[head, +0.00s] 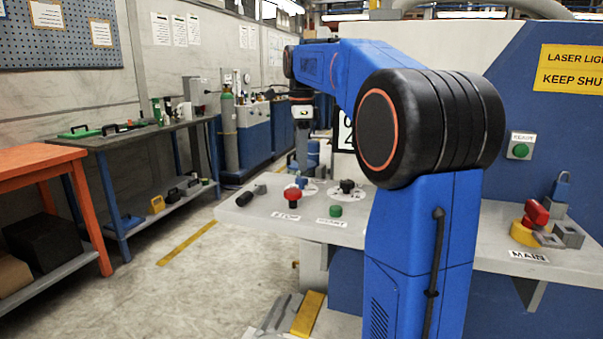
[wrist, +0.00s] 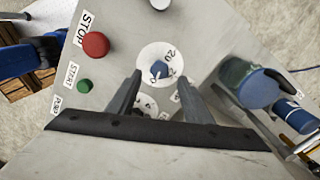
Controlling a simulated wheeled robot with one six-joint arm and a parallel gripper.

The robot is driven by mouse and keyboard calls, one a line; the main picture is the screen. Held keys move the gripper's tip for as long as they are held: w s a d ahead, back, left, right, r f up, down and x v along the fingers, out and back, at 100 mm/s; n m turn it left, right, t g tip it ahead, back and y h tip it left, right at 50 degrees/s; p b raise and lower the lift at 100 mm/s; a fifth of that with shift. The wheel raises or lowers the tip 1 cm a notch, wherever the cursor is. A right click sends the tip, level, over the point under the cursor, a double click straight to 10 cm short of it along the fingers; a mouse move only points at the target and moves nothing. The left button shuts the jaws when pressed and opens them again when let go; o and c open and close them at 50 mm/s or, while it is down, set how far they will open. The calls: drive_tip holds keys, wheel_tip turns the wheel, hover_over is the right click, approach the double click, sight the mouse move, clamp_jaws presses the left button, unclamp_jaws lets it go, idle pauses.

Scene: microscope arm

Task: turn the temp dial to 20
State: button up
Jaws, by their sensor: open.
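A dial with a blue knob (wrist: 158,69) sits on a round white plate (wrist: 148,52) with numbers, one reading 20, in the wrist view. Its name label is not readable. In the head view the blue knob (head: 301,182) is small on the grey console. My gripper (wrist: 159,77) is open, with one fingertip on each side of the blue knob in the picture. I cannot tell how far above the knob the tips are or whether they touch it. In the head view my gripper hangs over the console, its fingers hard to make out.
Close by are the red STOP button (head: 292,198), the green START button (head: 335,210) and a black knob (head: 347,186). A second numbered plate (wrist: 146,103) is partly hidden behind the fingers.

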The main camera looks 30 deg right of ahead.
sight(301, 177)
drive_tip(key=shift+f, duration=2.4)
drive_tip(key=c, duration=1.1)
